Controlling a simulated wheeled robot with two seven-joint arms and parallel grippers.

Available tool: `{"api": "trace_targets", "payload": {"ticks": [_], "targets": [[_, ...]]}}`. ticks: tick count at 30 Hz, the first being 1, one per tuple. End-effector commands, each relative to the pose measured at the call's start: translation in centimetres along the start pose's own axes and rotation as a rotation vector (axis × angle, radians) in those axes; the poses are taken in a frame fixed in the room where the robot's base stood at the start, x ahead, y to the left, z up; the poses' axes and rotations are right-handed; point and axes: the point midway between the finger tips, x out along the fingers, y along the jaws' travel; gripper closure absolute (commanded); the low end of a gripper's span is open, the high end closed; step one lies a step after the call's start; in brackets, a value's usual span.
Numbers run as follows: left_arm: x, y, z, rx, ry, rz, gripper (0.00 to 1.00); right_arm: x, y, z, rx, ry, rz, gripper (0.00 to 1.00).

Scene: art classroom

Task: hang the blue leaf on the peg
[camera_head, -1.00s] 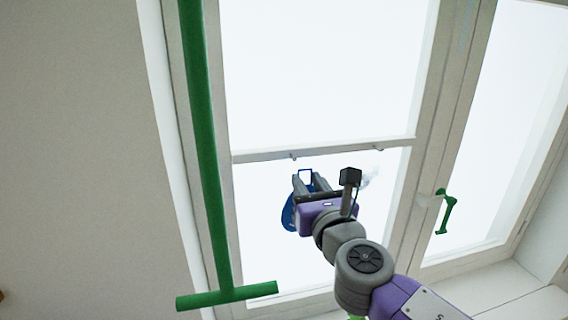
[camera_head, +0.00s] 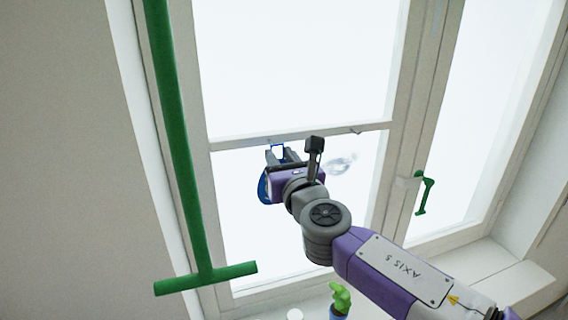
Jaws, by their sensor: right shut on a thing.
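My right gripper (camera_head: 282,157) is shut on the blue leaf (camera_head: 263,187), in front of the lower window pane. Part of the leaf shows left of the gripper; the rest is hidden behind it. Another peg (camera_head: 357,131) is farther right on the bar. My left gripper is not in view.
A green T-shaped bar (camera_head: 182,170) stands on the left. A clear, glassy thing (camera_head: 340,163) shows right of the gripper. A green window handle (camera_head: 425,193) is at the right.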

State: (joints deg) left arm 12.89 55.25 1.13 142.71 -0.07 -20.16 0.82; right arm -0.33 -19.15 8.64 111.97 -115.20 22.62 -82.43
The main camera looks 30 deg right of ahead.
Motion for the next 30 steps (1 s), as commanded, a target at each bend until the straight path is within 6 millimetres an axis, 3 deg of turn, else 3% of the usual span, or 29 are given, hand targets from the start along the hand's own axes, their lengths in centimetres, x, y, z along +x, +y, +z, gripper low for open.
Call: {"api": "trace_targets", "payload": {"ticks": [18, 30], "targets": [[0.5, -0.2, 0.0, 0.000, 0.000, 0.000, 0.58, 3.7, 0.0, -0.6, -0.001, 0.000, 0.000, 1.00], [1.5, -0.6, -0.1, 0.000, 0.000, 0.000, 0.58, 4.7, 0.0, -1.4, 0.000, 0.001, 0.000, 1.00]]}}
